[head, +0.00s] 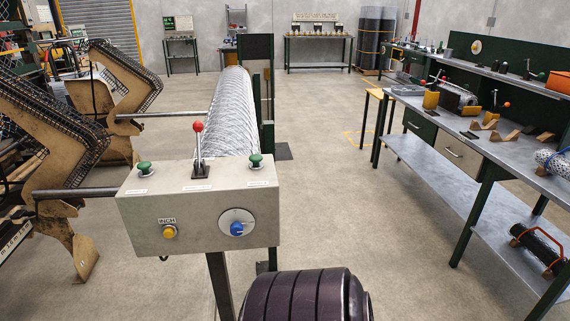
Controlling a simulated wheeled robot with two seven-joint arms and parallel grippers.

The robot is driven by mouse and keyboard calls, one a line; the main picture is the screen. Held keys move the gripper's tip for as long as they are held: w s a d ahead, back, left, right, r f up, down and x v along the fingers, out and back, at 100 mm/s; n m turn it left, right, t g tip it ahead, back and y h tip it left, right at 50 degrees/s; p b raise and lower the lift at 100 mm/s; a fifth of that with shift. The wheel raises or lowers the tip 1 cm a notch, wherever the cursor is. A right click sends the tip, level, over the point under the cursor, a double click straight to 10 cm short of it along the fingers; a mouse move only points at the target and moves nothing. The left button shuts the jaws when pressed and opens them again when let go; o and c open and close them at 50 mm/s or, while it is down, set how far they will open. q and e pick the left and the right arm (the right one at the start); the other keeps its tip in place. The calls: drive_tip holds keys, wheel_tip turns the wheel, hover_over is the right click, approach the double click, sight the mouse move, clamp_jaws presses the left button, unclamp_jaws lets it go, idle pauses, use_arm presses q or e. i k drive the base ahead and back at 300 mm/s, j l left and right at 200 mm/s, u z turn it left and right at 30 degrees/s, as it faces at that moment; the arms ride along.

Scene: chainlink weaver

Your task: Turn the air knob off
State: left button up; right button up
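A light grey control box (199,211) stands on a dark post in the middle of the head view. On its front face, to the right, is a blue knob (237,229) on a round white dial plate (237,218). It looks like the air knob, but its setting and any lettering are too small to read. Left of it on the same face is a yellow button (169,232) under a label that reads INCH. Neither of my grippers shows in the head view, and nothing covers the blue knob.
The box top carries a red-balled lever (198,140) and two green buttons (144,167) (255,160). A roll of wire mesh (232,110) lies behind. Weaving machinery (65,125) fills the left. A metal workbench (440,130) with tools stands right. Floor between box and bench is clear.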

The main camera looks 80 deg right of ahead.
sight(236, 229)
drive_tip(key=z, duration=2.15)
